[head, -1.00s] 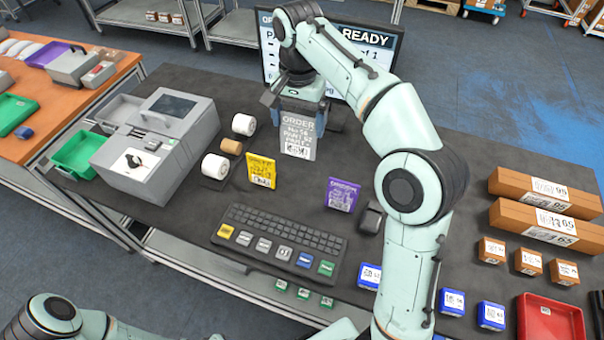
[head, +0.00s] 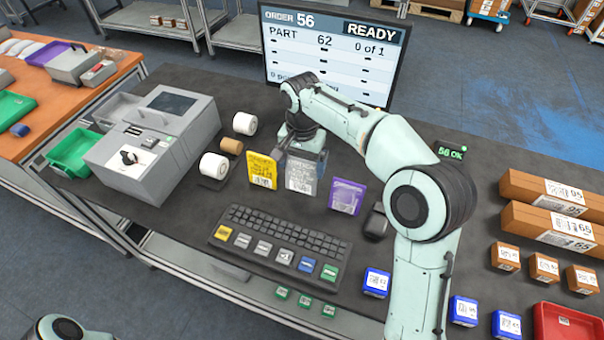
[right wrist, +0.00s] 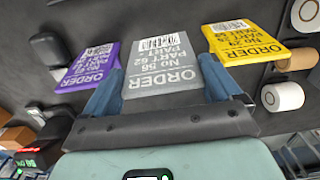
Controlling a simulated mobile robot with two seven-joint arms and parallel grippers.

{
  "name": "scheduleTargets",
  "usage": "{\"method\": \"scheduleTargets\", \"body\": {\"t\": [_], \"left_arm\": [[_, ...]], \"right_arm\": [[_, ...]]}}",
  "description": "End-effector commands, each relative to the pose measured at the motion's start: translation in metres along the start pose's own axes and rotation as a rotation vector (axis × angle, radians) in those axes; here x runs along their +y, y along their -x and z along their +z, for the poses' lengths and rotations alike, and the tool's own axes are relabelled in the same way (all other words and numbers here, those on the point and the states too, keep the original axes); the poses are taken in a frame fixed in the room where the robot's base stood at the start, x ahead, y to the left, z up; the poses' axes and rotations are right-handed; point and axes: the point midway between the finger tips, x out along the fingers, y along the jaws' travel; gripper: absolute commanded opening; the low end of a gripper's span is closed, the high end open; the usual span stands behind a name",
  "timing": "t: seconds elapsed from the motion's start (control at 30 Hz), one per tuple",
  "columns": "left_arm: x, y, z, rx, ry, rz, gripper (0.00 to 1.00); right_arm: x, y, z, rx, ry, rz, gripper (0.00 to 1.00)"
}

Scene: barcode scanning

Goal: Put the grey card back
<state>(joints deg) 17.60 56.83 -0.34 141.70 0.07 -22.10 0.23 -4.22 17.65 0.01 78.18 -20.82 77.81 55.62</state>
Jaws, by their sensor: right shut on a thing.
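The grey order card (head: 300,177) stands between the yellow card (head: 262,170) and the purple card (head: 346,197), behind the keyboard. My right gripper (head: 304,160) is shut on it from above and behind. In the right wrist view the grey card (right wrist: 163,68) sits between the two blue fingers of the gripper (right wrist: 160,95), with its print and barcode showing. The yellow card (right wrist: 245,42) and purple card (right wrist: 90,66) stand apart on either side. Whether the grey card's lower edge touches the table is hard to tell. My left gripper is out of view.
The keyboard (head: 282,240) lies in front of the cards. Label rolls (head: 215,165) and a grey printer (head: 155,145) stand to the left. A dark scanner (head: 376,221) is right of the purple card. The monitor (head: 330,50) stands behind; a small display (head: 450,151) reads "56 OK".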

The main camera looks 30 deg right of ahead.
Motion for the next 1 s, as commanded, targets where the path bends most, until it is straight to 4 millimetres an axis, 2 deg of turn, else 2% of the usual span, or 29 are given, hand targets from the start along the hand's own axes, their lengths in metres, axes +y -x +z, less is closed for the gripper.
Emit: {"method": "scheduleTargets", "body": {"t": [0.23,0.63,0.67,0.7,1.0], "left_arm": [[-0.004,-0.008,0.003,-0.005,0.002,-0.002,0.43],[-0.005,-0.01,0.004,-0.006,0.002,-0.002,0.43],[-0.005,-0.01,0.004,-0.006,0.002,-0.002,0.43],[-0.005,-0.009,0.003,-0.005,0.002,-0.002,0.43],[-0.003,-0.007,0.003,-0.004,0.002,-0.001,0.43]], "right_arm": [[0.001,-0.037,0.0,-0.002,-0.001,0.003,0.47],[0.0,-0.043,0.0,-0.001,0.0,0.001,0.47],[0.0,-0.043,0.0,-0.001,0.0,0.001,0.94],[0.0,-0.042,0.0,-0.001,0.0,0.001,1.0],[0.0,-0.036,0.0,0.001,0.0,-0.001,1.0]]}}
